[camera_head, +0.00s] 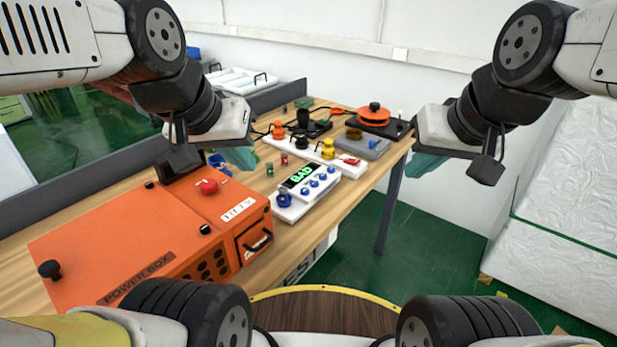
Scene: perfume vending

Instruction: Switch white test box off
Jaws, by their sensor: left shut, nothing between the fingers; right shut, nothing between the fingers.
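A white box (293,212) with a dark display reading "BAD" in green stands on the wooden table, right of the orange power box. It has several blue knobs on its top, with a larger blue knob at its near left corner. Its switch position cannot be told. My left gripper (238,158) is shut and empty, raised above the far part of the power box, up and left of the white box. My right gripper (427,164) is shut and empty, held beyond the table's right edge, well right of the white box.
The orange power box (105,245) with a red button (209,186) fills the table's near left. Behind the white box stand a white strip with coloured plugs (327,150), a red switch (349,160) and an orange disc device (373,115).

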